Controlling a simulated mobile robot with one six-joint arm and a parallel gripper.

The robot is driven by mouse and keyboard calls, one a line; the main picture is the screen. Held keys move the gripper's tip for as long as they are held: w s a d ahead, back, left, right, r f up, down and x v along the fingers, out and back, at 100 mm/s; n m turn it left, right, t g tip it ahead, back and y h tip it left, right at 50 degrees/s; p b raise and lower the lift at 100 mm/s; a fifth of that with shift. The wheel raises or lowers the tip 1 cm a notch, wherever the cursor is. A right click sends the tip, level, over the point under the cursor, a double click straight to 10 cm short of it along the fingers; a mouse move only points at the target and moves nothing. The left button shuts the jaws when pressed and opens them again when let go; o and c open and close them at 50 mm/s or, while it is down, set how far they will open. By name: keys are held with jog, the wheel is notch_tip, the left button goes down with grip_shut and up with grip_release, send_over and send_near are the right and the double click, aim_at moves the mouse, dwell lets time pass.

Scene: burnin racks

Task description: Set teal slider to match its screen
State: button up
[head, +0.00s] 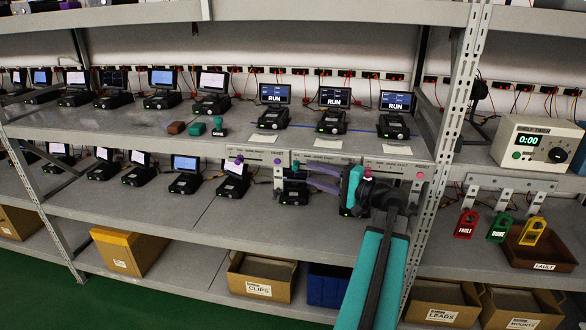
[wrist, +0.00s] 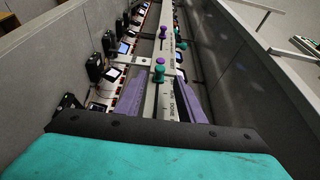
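A teal slider knob (wrist: 159,76) shows in the wrist view on a pale labelled rail (wrist: 166,98), close beyond my fingertips, with a purple knob (wrist: 159,61) just past it. In the head view a small teal knob (head: 295,164) sits at the left end of the middle slider panel. My gripper (head: 312,177) has two purple fingers, spread apart with the rail between them, and holds nothing. Three devices above have screens (head: 273,94), (head: 334,97), (head: 396,101) with RUN labels. Which screen belongs to the teal slider I cannot tell.
A shelf upright (head: 455,110) stands right of the panels. A timer box (head: 537,143) reads 0:00 at the right. Red, green and yellow tags (head: 466,224), (head: 500,228), (head: 533,231) hang near a brown tray (head: 545,258). Several more devices fill the shelves; cardboard boxes (head: 262,277) sit below.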

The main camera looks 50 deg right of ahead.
aim_at(295, 168)
jog(key=shift+w+a+p, duration=0.2)
jog(key=shift+w+p, duration=0.05)
jog(key=shift+w, duration=1)
jog(key=shift+w+a+p, duration=0.25)
jog(key=shift+w, duration=1.05)
jog(key=shift+w+a+p, duration=0.2)
jog(key=shift+w+p, duration=0.05)
jog(key=shift+w, duration=1)
grip_shut()
